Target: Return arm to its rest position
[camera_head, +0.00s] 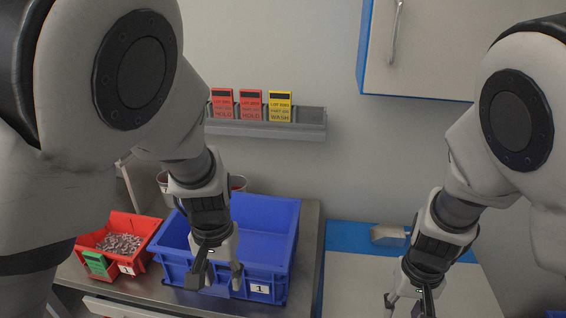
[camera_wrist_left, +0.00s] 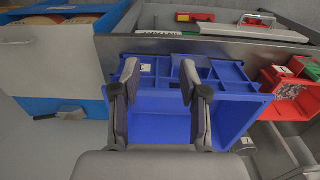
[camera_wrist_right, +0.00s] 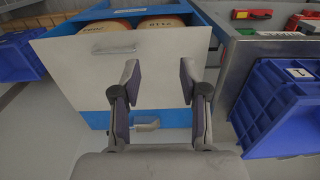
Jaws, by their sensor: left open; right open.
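My left gripper (camera_head: 217,278) is open and empty, pointing down over the front of the large blue bin (camera_head: 265,214) in the head view. In the left wrist view the fingers (camera_wrist_left: 159,76) stand apart with the blue bin (camera_wrist_left: 165,110) and its dividers behind them. My right gripper (camera_head: 410,303) is open and empty at the lower right of the head view, in front of the blue and white cabinet (camera_head: 360,285). In the right wrist view its fingers (camera_wrist_right: 158,76) stand apart before the pale front panel (camera_wrist_right: 75,70). Neither gripper holds anything.
A red bin (camera_head: 151,232) of small metal parts with a green card (camera_head: 96,264) stands left of the blue bin on the counter. Two red cards (camera_head: 251,105) and a yellow card (camera_head: 280,106) stand on a wall rail (camera_head: 313,130). A wall cabinet (camera_head: 430,50) hangs upper right.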

